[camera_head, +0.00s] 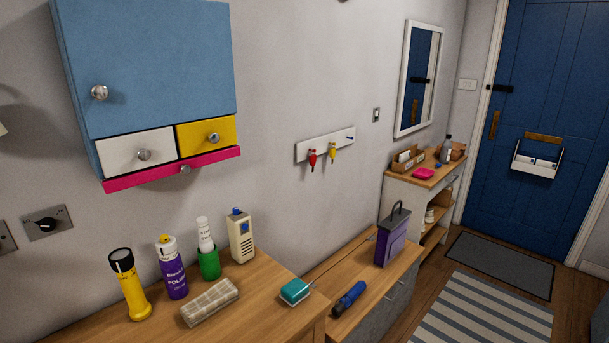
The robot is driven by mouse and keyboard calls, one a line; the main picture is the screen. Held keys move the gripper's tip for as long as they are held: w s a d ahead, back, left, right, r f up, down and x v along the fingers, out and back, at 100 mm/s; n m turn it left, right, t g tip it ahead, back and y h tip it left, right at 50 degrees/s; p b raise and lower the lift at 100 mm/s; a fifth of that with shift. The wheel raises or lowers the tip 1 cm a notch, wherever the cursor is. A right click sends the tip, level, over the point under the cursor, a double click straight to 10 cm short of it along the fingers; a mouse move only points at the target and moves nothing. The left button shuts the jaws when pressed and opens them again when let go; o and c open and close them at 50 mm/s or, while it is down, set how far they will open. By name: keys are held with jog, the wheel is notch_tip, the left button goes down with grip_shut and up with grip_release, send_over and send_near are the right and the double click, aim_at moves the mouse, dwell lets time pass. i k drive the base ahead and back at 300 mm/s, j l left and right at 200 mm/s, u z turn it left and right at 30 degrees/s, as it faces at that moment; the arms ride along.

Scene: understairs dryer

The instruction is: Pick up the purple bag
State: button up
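The purple bag (391,241) stands upright on the lower wooden unit right of the picture's middle. It has purple faces, a dark grey side and a dark loop handle raised at the top. Its base rests on the wood near the unit's far end, and nothing covers it. My gripper is not in view, so its state does not show.
A blue torch-like object (348,299) lies in front of the bag. A teal box (295,292), yellow torch (130,286) and purple polish can (173,270) stand on the nearer top (262,314). A blue cabinet (148,62) hangs above. Floor shows at right.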

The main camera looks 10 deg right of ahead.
aim_at(393, 230)
jog(key=i+l+z, duration=0.2)
jog(key=i+z, duration=0.3)
jog(key=i+l+z, duration=0.1)
jog(key=i+z, duration=0.15)
jog(key=z, duration=0.2)
jog(key=i+j+z, duration=0.1)
jog(key=i+z, duration=0.4)
jog(key=i+u, duration=0.1)
jog(key=i, duration=0.55)
jog(key=i+l+u, duration=0.15)
jog(key=i, duration=0.5)
jog(key=i+l+u, duration=0.1)
jog(key=i, duration=0.55)
